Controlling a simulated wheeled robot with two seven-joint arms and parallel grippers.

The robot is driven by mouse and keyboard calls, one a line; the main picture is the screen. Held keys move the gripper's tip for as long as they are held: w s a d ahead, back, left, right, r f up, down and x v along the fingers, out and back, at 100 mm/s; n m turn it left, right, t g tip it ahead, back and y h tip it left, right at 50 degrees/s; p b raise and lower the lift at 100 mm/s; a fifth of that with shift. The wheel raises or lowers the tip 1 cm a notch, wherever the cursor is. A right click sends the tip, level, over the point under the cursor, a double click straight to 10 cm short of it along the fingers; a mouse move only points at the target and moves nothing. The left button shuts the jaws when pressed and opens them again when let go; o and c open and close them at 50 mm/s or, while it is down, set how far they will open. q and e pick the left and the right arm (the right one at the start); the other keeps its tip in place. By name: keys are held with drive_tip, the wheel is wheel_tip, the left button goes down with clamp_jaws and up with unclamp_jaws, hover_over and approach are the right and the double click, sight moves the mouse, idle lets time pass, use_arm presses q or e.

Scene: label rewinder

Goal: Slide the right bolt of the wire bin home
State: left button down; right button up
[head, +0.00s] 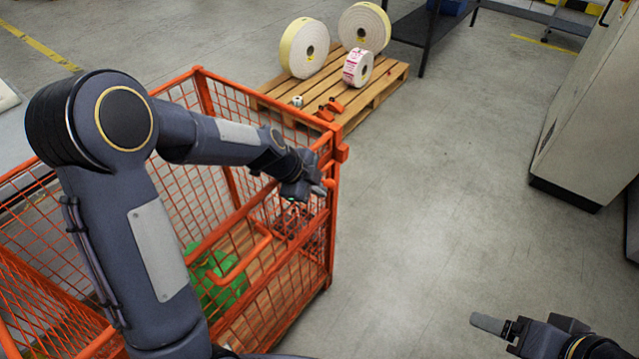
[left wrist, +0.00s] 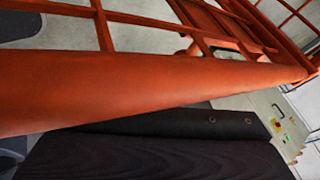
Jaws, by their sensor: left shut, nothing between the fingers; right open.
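The orange wire bin (head: 199,90) stands at the left in the head view; its orange tube and mesh also cross the left wrist view (left wrist: 150,85). My left gripper (head: 319,190) is shut and empty at the bin's right corner post, near the end of the top front rail. A small orange piece (head: 329,183) shows right beside its fingertips. It may be the right bolt, but the gripper partly hides it, and I cannot tell whether they touch or how far it is slid. My right gripper (head: 489,324) is open and empty, low at the right, away from the bin.
A wooden pallet (head: 385,82) with white label rolls (head: 364,27) stands behind the bin. Green material (head: 215,280) lies inside the bin. A pale cabinet (head: 585,110) stands at the right. The floor between bin and cabinet is clear.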

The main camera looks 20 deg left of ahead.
sight(330, 180)
use_arm(q)
drive_tip(key=shift+w, duration=0.4)
drive_tip(key=w+b, duration=0.1)
drive_tip(key=w+d+b, duration=0.1)
drive_tip(key=w, duration=0.2)
drive_tip(key=shift+d+f+b, duration=0.25)
drive_tip(key=shift+d+b, duration=0.05)
drive_tip(key=shift+b, duration=0.1)
drive_tip(key=shift+w+d+r, duration=0.1)
drive_tip(key=shift+w, duration=0.25)
drive_tip(key=shift+r, duration=0.2)
drive_tip(key=shift+s, duration=0.1)
